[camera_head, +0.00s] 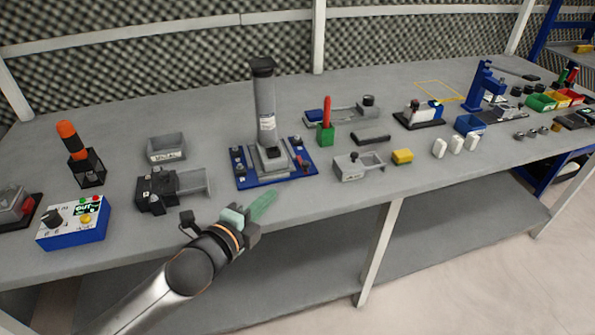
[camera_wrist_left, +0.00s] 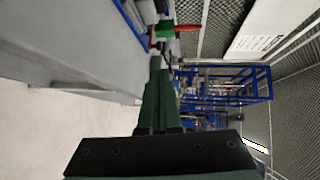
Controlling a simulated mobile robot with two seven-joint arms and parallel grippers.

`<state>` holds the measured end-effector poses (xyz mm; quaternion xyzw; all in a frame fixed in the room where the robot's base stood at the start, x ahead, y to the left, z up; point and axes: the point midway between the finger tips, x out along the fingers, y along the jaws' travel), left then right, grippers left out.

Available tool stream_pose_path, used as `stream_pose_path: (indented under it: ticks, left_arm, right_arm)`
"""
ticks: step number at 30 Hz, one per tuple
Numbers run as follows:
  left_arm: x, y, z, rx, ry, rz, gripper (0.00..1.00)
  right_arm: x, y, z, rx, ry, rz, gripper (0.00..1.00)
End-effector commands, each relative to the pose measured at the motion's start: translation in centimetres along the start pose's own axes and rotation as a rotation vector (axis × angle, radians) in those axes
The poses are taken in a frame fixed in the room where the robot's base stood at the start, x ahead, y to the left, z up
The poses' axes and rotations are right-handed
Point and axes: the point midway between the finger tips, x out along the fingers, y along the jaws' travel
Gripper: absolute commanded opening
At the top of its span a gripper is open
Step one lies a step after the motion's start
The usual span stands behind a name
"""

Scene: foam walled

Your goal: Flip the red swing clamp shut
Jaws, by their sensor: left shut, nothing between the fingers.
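A blue base plate (camera_head: 252,183) lies near the front edge of the bench, with a tall grey column (camera_head: 265,105) standing on it. My right gripper is not in view.
A green block (camera_head: 325,137) with an upright red handle (camera_head: 327,111) stands right of the column. A grey slide fixture (camera_head: 352,168) and yellow block (camera_head: 402,157) are to the right.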

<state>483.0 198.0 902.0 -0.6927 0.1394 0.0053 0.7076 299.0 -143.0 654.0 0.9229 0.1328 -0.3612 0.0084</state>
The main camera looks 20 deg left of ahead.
Motion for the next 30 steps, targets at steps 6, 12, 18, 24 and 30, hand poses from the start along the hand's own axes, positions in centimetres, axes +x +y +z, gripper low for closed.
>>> stream_pose_path:
  ticks: [6,12,18,24,30]
  left_arm:
    - [2.3,-0.1,0.0,-0.002,-0.001,-0.003,0.0]
    - [6.1,0.0,0.0,-0.003,-0.001,-0.002,0.0]
    - [9.7,0.0,0.0,-0.003,0.0,-0.002,0.0]
    - [12.4,0.1,-0.1,-0.001,0.001,0.0,0.0]
    - [13.7,0.0,-0.1,-0.002,0.002,0.0,0.0]
  right_arm:
    - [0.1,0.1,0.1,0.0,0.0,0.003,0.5]
    - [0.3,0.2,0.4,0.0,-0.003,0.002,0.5]
    - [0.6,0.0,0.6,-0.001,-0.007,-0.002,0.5]
    - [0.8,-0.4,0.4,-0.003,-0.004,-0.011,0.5]
    - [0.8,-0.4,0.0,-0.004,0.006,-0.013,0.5]
